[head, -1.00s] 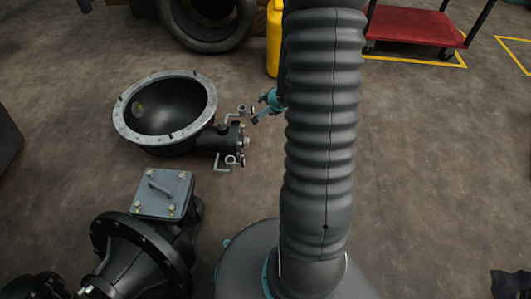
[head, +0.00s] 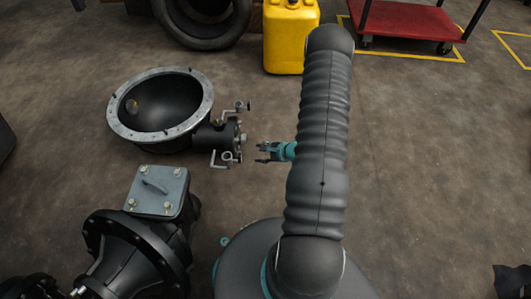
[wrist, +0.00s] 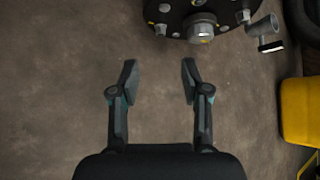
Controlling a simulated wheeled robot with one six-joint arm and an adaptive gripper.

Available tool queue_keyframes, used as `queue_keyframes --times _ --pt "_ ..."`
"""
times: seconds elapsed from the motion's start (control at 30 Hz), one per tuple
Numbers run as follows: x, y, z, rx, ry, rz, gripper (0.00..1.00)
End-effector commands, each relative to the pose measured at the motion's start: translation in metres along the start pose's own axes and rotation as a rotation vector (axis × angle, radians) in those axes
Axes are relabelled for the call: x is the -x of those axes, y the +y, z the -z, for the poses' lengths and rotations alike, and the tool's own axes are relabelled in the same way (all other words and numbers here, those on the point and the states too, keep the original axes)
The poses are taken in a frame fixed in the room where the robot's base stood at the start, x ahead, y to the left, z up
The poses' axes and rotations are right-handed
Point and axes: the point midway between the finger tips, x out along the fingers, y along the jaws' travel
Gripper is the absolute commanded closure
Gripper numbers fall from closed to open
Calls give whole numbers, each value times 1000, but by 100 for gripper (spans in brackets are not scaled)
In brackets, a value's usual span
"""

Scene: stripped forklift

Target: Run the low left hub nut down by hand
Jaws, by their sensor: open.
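The black hub (head: 229,137) sticks out to the right of the large round housing in the head view. Its dark flange (wrist: 195,12) shows at the top edge of the wrist view, cut off by the frame. Several pale nuts or stud ends sit around a grey centre boss (wrist: 201,27). One small nut (wrist: 160,29) lies at the flange's lower left in that picture; I cannot tell how far down it is run. My gripper (head: 261,152) is open and empty, just right of the hub and apart from it. Its two fingers (wrist: 160,78) also show in the wrist view, over bare floor.
A crank-like bracket (wrist: 262,28) juts out beside the flange. The bowl-shaped housing (head: 118,128) lies left. A black casing (head: 125,250) with a grey lid (head: 170,185) is in front of it. A yellow can (head: 290,45) and red cart (head: 410,22) stand behind.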

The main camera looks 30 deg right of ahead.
Motion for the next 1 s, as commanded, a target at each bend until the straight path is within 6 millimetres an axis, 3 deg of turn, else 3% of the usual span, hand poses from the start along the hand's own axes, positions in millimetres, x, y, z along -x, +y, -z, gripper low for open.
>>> queue_keyframes --times 0.6,1.0 --pt "-101 1 1 4 0 -1 53" --pt "-118 0 0 1 2 0 53"
